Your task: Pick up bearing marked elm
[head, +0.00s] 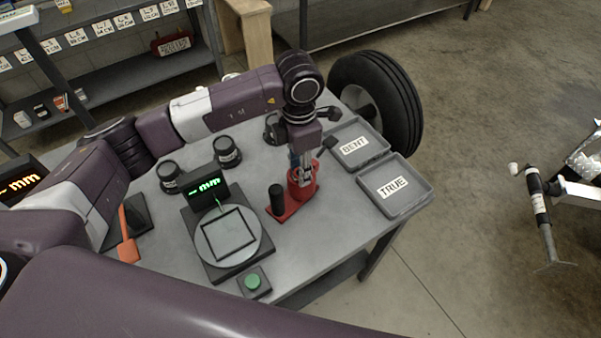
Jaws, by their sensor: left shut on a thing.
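My left gripper (307,172) points down over the red fixture (286,212) on the grey workbench. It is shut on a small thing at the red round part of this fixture. The fingers mostly hide what they hold, and I cannot read any marking on it. Several dark round pieces with pale labels stand on the bench: one at the left (168,177), one in the middle (227,152), and one behind the arm (271,130). Their labels are too small to read, so I cannot tell which is marked elm. My right gripper is out of view.
Grey trays labelled BENT (376,160) and TRUE (416,201) are at the bench's right end. A gauge with a round plate (253,254) and green display (206,187) stands left of the fixture, a green button (253,282) in front. A tyre (398,100) stands behind the trays.

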